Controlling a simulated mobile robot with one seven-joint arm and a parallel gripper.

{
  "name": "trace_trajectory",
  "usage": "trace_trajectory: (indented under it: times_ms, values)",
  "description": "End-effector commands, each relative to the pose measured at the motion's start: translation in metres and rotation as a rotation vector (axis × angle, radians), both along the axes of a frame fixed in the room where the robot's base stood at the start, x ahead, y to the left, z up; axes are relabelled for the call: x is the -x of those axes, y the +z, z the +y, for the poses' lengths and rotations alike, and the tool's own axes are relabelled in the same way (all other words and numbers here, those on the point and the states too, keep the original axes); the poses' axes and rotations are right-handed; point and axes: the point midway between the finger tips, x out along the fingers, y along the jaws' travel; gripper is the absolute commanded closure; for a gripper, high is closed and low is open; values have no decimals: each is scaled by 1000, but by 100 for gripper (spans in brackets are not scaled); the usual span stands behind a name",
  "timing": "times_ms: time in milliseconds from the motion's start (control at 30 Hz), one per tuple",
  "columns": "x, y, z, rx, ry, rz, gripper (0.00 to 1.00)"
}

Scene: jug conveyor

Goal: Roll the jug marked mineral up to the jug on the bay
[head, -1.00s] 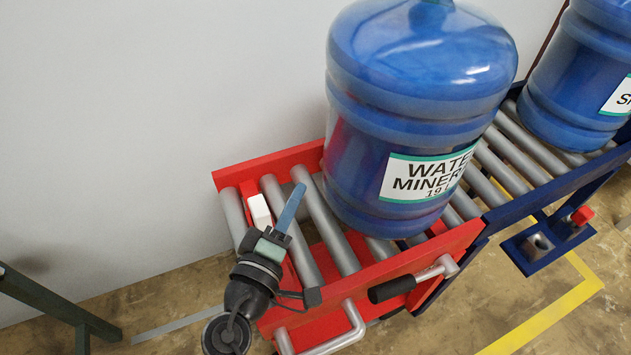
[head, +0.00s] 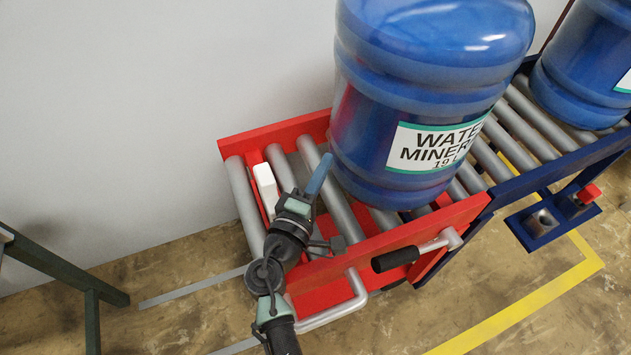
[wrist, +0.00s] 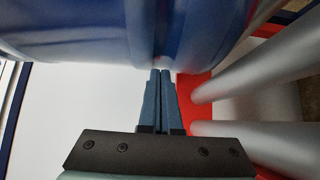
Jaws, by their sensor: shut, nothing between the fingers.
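The blue jug marked mineral (head: 375,120) stands upright on the rollers of a red cart (head: 240,148). Its white label faces the front. A second blue jug (head: 575,75) stands upright on the rollers of the dark blue bay (head: 560,170) at right, with a gap between the jugs. My gripper (head: 323,160) is shut and empty, its fingertips at the lower left side of the mineral jug. In the wrist view the shut fingers (wrist: 160,75) reach the jug's blue wall (wrist: 90,35). I cannot tell whether they touch it.
A white block (head: 265,185) sits between the left rollers of the cart. A black-gripped handle (head: 395,260) juts from its front. A control box with a red button (head: 590,193) hangs from the bay's front. A plain wall (head: 150,90) stands behind; a dark frame (head: 60,260) is at left.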

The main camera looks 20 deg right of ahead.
Motion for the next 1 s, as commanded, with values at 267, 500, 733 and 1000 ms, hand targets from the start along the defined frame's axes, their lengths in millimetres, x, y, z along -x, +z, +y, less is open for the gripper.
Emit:
trace_trajectory:
  times_ms: [267,500,733,1000]
  values:
    - [-4,0,-4,-1,0,0,100]
    - [-4,-1,-11,-1,-4,0,100]
    - [-4,-1,-74,0,-17,-4,100]
    - [-6,0,-152,0,-18,-3,100]
